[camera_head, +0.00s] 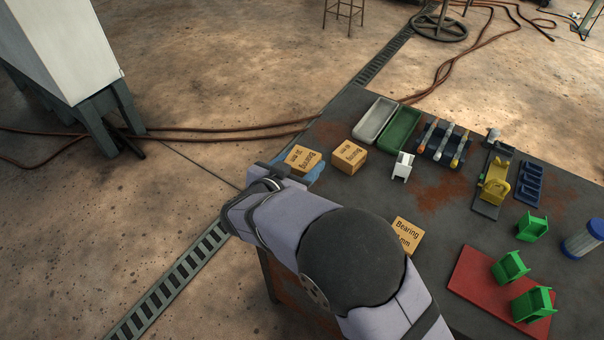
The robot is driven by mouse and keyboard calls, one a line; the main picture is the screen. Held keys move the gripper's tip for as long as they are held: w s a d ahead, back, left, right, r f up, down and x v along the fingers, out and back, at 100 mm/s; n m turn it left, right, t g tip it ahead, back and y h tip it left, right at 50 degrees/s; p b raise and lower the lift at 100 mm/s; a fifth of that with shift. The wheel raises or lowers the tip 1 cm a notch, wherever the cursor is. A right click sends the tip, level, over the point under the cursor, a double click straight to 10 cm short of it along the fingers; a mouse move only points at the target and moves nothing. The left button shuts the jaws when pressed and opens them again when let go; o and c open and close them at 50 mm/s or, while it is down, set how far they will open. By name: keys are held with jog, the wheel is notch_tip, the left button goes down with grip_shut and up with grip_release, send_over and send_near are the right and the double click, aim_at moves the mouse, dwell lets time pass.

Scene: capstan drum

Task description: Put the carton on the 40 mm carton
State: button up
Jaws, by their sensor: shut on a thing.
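A tan carton (303,158) printed "Bearing" and a size in mm is at the table's left edge, its print upside down to me. My gripper (286,170) is at its near left side and shut on it; the fingers are mostly hidden by my wrist. I cannot tell whether this carton is raised or touching anything. A second tan carton (349,156) marked "Bearing" stands just to its right, apart from it. A third carton (408,236) marked "Bearing" lies further right and nearer, partly hidden behind my arm. The size numbers are too small or covered to read surely.
Something blue (314,173) lies beside the held carton. Dark tabletop between the cartons is clear.

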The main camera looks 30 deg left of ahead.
aim_at(350, 152)
jog(key=shift+r, duration=1.7)
jog(key=w+d+r+m+h, duration=0.2)
jog(key=w+d+m+h, duration=0.1)
jog(key=w+d, duration=0.7)
jog(key=w+a+r+n+y, duration=0.1)
jog(key=w+a+r, duration=0.1)
jog(key=w+a, duration=0.2)
jog(key=shift+r+n+y, duration=0.3)
jog(key=shift+n, duration=0.1)
jog(key=shift+f+b, duration=0.4)
jog(key=shift+f, duration=4.55)
jog(key=shift+f, duration=0.15)
jog(key=o, duration=1.2)
